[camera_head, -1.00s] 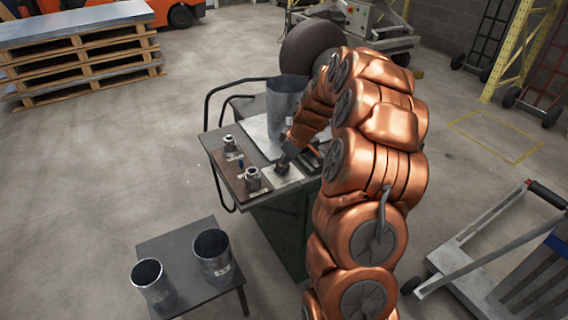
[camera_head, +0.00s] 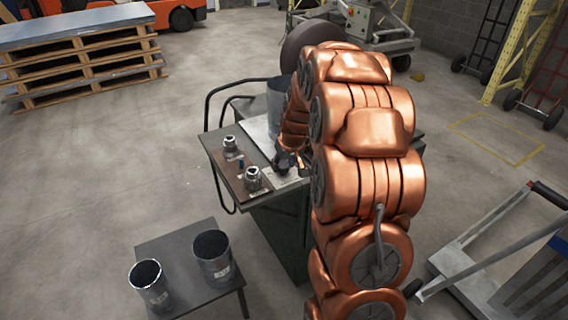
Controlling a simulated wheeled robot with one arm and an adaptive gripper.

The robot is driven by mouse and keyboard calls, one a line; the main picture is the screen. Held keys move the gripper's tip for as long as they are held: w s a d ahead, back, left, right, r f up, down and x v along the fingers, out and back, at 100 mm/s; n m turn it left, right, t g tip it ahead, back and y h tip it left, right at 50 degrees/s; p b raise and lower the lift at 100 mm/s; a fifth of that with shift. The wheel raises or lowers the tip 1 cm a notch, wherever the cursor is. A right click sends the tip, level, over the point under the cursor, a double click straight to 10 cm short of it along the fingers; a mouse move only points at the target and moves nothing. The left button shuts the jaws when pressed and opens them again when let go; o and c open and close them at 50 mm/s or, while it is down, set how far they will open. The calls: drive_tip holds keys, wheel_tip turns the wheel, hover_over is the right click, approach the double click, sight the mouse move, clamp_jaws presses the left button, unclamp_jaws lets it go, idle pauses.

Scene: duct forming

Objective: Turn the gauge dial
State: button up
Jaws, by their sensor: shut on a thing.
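My gripper (camera_head: 283,168) is at the front of the dark workbench, over a pale plate (camera_head: 282,183) on its top. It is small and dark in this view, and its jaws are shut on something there. The gauge dial cannot be made out; the gripper and arm cover that spot. Two metal fittings, one near (camera_head: 253,178) and one farther back (camera_head: 229,143), stand on a brown board (camera_head: 238,166) just left of the gripper.
A grey metal cylinder (camera_head: 275,97) stands on the bench behind my gripper, partly hidden by my arm. A low dark table (camera_head: 186,248) at front left bears two open duct pieces (camera_head: 149,284) (camera_head: 212,255). A cart (camera_head: 480,270) stands at right.

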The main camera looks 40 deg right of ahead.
drive_tip(key=shift+r, duration=0.1)
idle(0.4)
drive_tip(key=o, duration=1.1)
drive_tip(key=shift+o, duration=0.2)
drive_tip(key=v, duration=1.2)
drive_tip(key=shift+a, duration=0.1)
